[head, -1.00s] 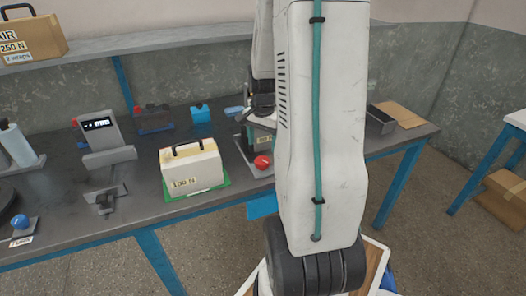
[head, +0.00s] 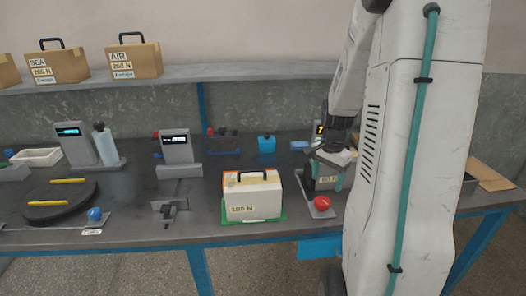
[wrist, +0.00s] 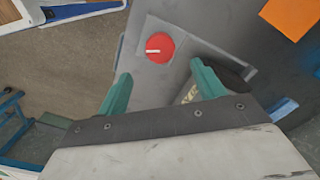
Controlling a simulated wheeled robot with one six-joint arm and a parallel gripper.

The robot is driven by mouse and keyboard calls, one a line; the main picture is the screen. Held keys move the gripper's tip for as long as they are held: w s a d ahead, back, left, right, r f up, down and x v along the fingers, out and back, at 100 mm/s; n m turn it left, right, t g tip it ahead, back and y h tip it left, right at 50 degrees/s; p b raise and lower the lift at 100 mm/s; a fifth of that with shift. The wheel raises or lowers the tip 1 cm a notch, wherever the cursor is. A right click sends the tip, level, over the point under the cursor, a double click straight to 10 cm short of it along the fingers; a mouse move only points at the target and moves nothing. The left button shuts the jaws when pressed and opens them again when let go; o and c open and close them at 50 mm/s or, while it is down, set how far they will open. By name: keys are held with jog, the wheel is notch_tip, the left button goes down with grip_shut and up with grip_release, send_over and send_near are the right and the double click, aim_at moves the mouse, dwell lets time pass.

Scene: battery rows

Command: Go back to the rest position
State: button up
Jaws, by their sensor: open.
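My gripper (head: 325,176) hangs over the right part of the dark bench (head: 200,228) in the head view. Its two teal fingers are apart in the wrist view (wrist: 162,88), with no object clearly held between them. A small labelled object (head: 328,183) shows between or behind the fingers; I cannot tell whether they touch it. A red knob (head: 322,203) on a grey plate is just in front of the gripper, and the knob also shows ahead of the fingers in the wrist view (wrist: 160,47).
A cream case (head: 253,203) with a black handle stands on a green mat left of my gripper. A grey display device (head: 177,150) and a dark turntable (head: 62,209) are farther left. Cardboard cases (head: 134,61) stand on the back shelf (head: 230,72).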

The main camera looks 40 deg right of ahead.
jog(key=s+a+r+n, duration=0.4)
jog(key=a+r+n, duration=0.1)
jog(key=a, duration=0.5)
jog(key=s+a+r+n+t, duration=0.1)
jog(key=s+a+r+n, duration=0.3)
jog(key=a, duration=0.6)
jog(key=s+a+r+n, duration=0.4)
jog(key=a+r+n, duration=0.3)
jog(key=a, duration=0.3)
jog(key=shift+s+a+n, duration=0.3)
jog(key=shift+n, duration=0.2)
jog(key=shift+d+r, duration=0.1)
